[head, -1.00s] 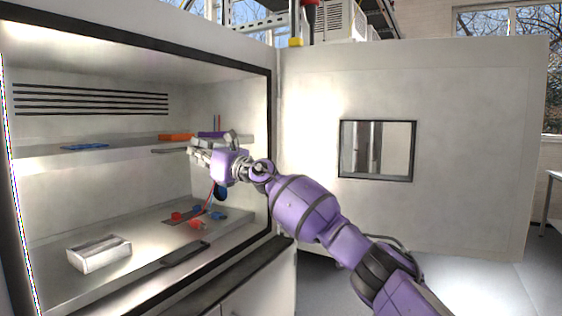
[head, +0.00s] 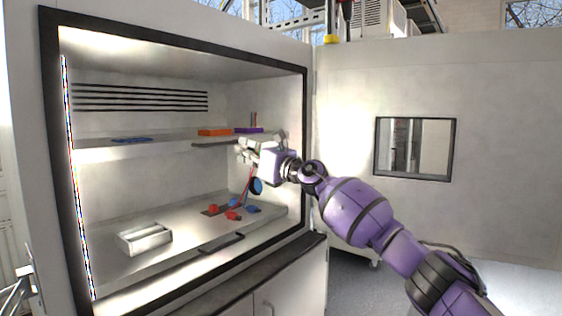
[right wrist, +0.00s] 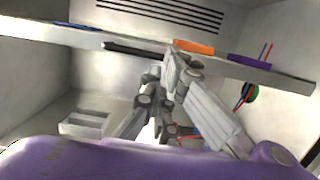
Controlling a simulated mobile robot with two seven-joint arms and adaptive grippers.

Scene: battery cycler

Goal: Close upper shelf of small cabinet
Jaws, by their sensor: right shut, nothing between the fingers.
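The small cabinet (head: 311,120) is open at the front, with a black frame. Its upper shelf (head: 100,154) is a pale board with a dark handle (head: 212,143) on its front edge; the shelf shows in the right wrist view (right wrist: 85,42), with the handle (right wrist: 135,49). My right gripper (head: 243,149) is shut and empty at the shelf's front, just right of the handle. Whether it touches the shelf is unclear. In the right wrist view its grey fingers (right wrist: 160,95) overlap the shelf edge. A grey metal part at the head view's lower left may be my left gripper (head: 18,285).
On the upper shelf are an orange tray (head: 214,132), a purple tray (head: 249,130) and a flat blue item (head: 131,140). The lower shelf (head: 115,268) has its own handle (head: 221,243), a white divided box (head: 145,238) and small red and blue parts. A wall with a window stands right.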

